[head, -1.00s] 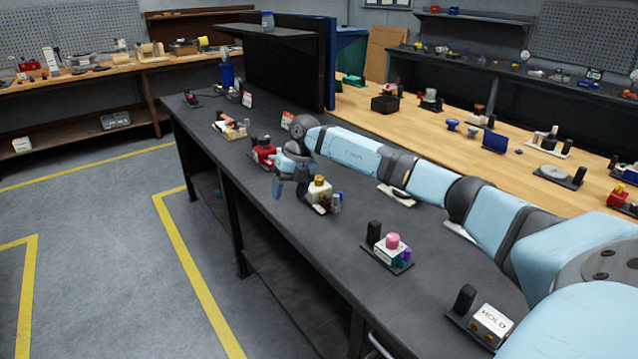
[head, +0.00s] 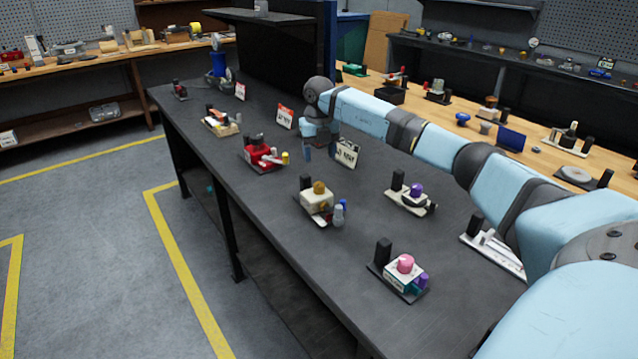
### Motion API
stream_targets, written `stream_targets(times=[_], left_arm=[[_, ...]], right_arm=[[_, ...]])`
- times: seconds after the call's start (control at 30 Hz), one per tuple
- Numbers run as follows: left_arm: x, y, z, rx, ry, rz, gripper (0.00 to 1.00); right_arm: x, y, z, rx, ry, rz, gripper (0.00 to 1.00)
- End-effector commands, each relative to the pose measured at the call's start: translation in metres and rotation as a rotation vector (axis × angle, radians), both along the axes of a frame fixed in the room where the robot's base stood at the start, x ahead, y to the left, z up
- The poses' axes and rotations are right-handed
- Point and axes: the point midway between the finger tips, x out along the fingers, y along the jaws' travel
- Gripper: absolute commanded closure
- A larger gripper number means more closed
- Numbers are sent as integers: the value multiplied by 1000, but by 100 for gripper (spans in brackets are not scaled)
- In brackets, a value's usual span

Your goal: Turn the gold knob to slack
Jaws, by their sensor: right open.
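The gold knob (head: 319,187) sits on top of a cream-white valve block (head: 314,201) on the dark bench. The block has a black post behind it, and a grey and a blue part at its right side. My right gripper (head: 320,152) is open and empty, with its fingers pointing down. In the picture it is above and behind the gold knob, apart from it, in front of a white sign. The knob is not covered by the arm. Any marking for slack is too small to read. My left gripper is not in view.
A red valve unit (head: 263,155) stands left of the gripper. A purple-knob unit (head: 411,195) and a pink-knob unit (head: 404,271) stand to the right. The white sign (head: 347,153) and a red-and-white sign (head: 285,117) stand behind. Bare bench lies between the units.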

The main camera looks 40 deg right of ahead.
Motion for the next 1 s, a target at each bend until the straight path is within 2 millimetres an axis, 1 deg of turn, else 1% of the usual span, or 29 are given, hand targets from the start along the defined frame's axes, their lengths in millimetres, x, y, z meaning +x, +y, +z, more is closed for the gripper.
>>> stream_targets(times=[0.03,0.2,0.3,0.43,0.5,0.63,0.93,0.97,1.0], left_arm=[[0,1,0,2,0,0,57],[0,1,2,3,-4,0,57],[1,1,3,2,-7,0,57],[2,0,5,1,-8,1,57],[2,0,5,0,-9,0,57],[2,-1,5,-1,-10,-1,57],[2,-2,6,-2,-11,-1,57],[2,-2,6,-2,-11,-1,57],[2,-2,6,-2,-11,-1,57]], right_arm=[[0,1,-13,0,3,0,39],[-1,0,-50,1,3,-1,39],[0,0,-69,1,3,-1,39],[0,1,-89,1,0,1,39],[0,0,-96,1,0,1,39],[0,0,-103,1,0,0,39],[0,0,-106,0,-1,0,39],[0,0,-105,0,-1,0,46],[0,0,-105,0,-1,0,55]])
